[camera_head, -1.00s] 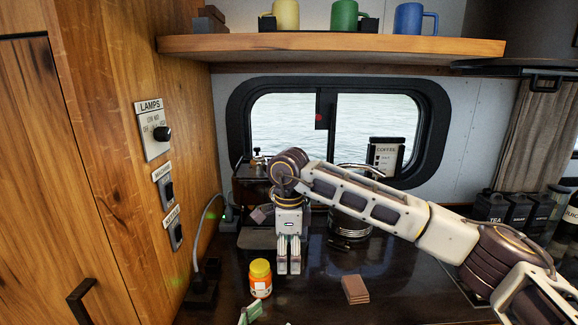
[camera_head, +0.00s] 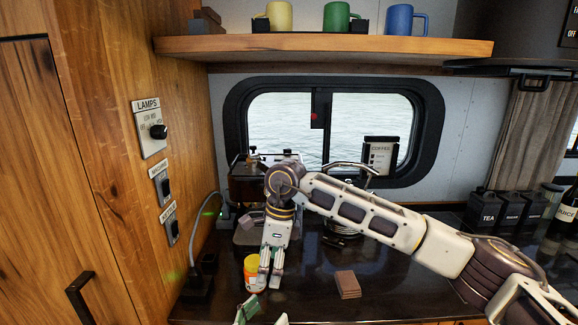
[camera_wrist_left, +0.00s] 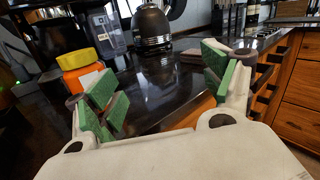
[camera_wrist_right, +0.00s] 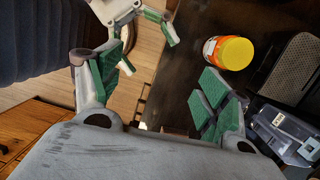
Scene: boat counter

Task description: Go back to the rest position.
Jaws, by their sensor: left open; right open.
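My right gripper (camera_head: 267,270) hangs from the arm that crosses the head view from the right. Its fingers point down over the counter and partly cover an orange jar with a yellow lid (camera_head: 250,261). In the right wrist view this gripper (camera_wrist_right: 165,85) is open and empty, and the jar (camera_wrist_right: 228,52) stands upright beyond its fingers, apart from them. My left gripper (camera_head: 262,314) shows only its tips at the bottom edge of the head view. In the left wrist view it (camera_wrist_left: 165,85) is open and empty, with the jar (camera_wrist_left: 86,70) behind its left finger.
A brown block (camera_head: 347,284) lies on the dark counter (camera_head: 400,290). A kettle (camera_wrist_left: 151,25) and a coffee machine (camera_head: 250,190) stand at the back. Dark canisters (camera_head: 489,208) stand at the right. A wooden wall with switches (camera_head: 160,185) bounds the left; a mug shelf (camera_head: 330,47) hangs above.

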